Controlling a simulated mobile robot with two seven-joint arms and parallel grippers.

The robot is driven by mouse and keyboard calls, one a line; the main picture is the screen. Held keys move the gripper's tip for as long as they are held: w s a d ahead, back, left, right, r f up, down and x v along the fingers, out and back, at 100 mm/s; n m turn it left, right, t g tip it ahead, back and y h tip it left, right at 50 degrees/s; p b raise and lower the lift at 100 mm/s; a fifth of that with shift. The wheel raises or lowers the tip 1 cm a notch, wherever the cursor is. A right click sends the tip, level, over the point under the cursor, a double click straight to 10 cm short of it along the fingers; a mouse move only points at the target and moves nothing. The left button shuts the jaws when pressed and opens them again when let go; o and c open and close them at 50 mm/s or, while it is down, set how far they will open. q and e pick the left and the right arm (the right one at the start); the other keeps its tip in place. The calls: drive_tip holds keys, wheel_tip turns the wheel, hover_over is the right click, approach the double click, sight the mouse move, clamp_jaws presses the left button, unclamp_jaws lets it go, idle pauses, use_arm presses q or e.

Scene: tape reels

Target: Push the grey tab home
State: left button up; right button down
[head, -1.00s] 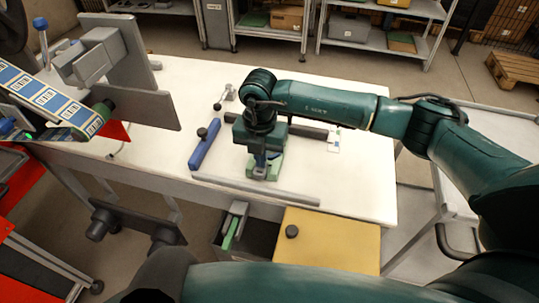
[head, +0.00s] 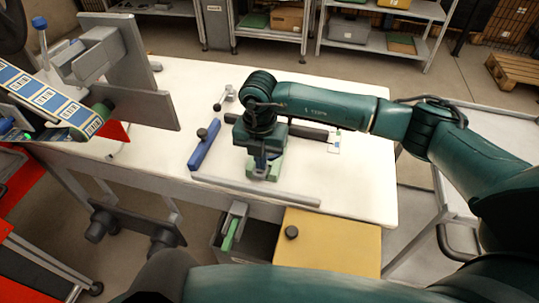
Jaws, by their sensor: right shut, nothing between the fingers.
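My right gripper (head: 261,165) points down at a small green fixture (head: 276,168) on the white table. Its fingers are shut and empty, close over the fixture. I cannot tell whether they touch it. The gripper and wrist cover much of the fixture, and I cannot make out the grey tab apart from it. My left gripper is not in view.
A blue bar (head: 204,146) with a dark knob lies left of the fixture. A grey rail (head: 255,191) runs along the table's (head: 340,185) front edge. A yellow panel (head: 330,240) and an open bin (head: 256,240) are below. A label reel machine (head: 150,105) stands at left.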

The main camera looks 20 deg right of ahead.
drive_tip(key=shift+f, duration=0.1)
wheel_tip(320, 180, up, 7)
drive_tip(key=p, duration=0.5)
idle(0.6)
